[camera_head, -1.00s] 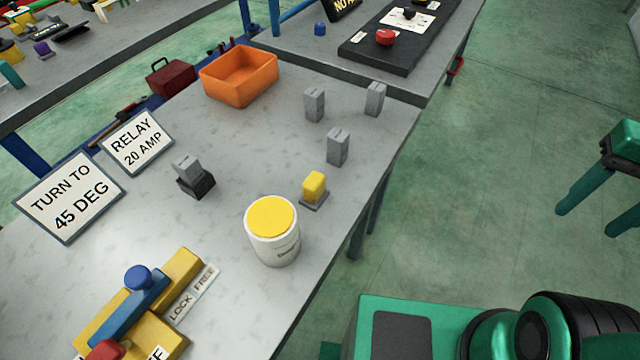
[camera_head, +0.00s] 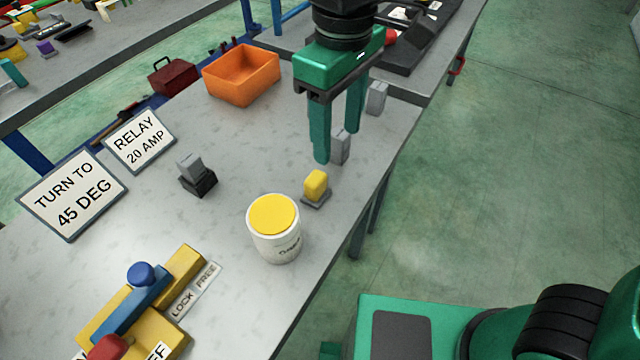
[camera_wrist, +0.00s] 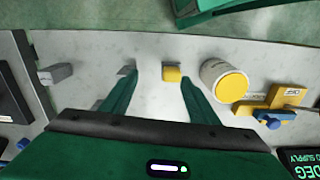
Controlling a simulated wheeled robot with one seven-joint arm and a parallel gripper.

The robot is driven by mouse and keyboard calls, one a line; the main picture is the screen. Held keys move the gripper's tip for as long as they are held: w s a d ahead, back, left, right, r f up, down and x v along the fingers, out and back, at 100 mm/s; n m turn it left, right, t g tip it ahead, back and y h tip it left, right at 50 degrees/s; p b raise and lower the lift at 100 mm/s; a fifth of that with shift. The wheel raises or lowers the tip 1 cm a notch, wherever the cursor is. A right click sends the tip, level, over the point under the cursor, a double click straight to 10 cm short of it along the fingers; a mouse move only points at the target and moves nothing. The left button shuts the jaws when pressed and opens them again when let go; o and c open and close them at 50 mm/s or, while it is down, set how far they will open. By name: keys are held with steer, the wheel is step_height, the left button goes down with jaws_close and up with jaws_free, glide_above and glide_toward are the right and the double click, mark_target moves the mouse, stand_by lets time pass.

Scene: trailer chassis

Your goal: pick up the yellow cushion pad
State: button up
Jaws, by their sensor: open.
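The yellow cushion pad (camera_head: 316,183) is a small yellow block on a thin grey base, standing on the grey table near its right edge. In the wrist view the pad (camera_wrist: 172,74) appears between the two fingertips, nearer the right one. My gripper (camera_head: 338,146) is open and empty, pointing down above the table. In the head view its fingers are behind the pad, over the grey blocks, and apart from the pad. In the wrist view my gripper (camera_wrist: 159,76) shows both green fingers spread.
A white can with a yellow lid (camera_head: 274,238) stands close to the pad. Grey blocks (camera_head: 340,147) stand behind it, one hidden by my gripper. An orange bin (camera_head: 241,75), a grey block on a black base (camera_head: 197,176) and a yellow-blue lever fixture (camera_head: 140,300) are on the table.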

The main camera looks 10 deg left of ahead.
steer(key=s+a, duration=0.1)
steer(key=s+a+n, duration=0.1)
steer(key=shift+a, duration=0.4)
glide_above(315, 178)
step_height(315, 178, down, 4)
steer(key=shift+d+f, duration=0.15)
steer(key=shift+f, duration=3.25)
steer(key=shift+c, duration=0.3)
steer(key=c, duration=1.2)
steer(key=shift+o, duration=0.2)
step_height(315, 178, up, 10)
steer(key=shift+r, duration=0.1)
